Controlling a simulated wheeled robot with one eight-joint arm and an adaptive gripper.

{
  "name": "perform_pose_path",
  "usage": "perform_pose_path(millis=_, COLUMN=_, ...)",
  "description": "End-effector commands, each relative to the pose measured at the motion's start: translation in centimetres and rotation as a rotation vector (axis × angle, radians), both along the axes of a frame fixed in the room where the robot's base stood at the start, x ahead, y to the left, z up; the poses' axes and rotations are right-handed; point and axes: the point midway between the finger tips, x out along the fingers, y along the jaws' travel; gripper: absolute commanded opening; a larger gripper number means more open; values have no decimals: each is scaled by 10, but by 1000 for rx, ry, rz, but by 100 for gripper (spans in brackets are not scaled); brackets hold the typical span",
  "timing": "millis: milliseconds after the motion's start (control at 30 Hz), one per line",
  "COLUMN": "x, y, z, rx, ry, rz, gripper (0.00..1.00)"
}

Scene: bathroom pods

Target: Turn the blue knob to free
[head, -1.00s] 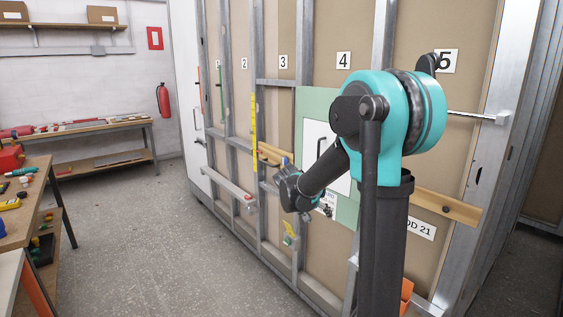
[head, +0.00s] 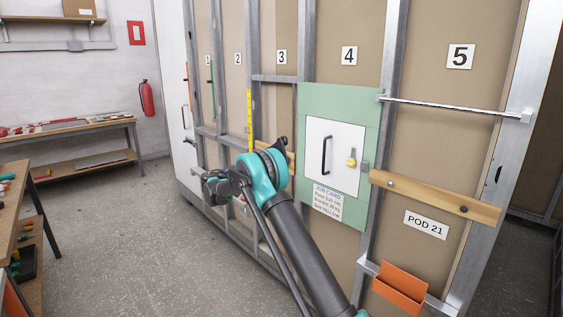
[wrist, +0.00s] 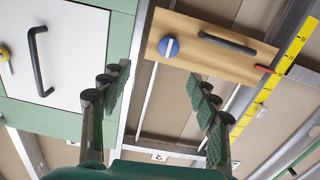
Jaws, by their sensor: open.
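The blue knob (wrist: 169,47) with a white pointer stripe shows in the wrist view, on a pale wooden board (wrist: 222,57). Its stripe runs roughly up and down in that picture; I can read no marks around it. My gripper (wrist: 156,76) is open and empty, its two dark green-padded fingers apart and below the knob in the picture. The fingers do not touch the knob. In the head view my arm covers the knob, and my gripper (head: 222,186) is in front of the wall, left of the green panel.
On the wooden board are a dark handle (wrist: 227,43) and a red piece (wrist: 264,69). A yellow measuring strip (wrist: 273,77) runs nearby. Open floor lies left.

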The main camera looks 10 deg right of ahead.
Motion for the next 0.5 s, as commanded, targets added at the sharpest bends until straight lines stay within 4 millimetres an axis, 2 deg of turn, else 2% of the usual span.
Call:
perform_pose_path(millis=100, x=6, y=15, z=-2, rx=-12, ry=-51, rz=5, gripper=61)
perform_pose_path(millis=233, x=10, y=16, z=-2, rx=-17, ry=-70, rz=6, gripper=61)
perform_pose_path(millis=367, x=18, y=4, z=-2, rx=-16, ry=-70, rz=5, gripper=61)
perform_pose_path(millis=500, x=33, y=-17, z=-2, rx=-17, ry=-69, rz=4, gripper=61)
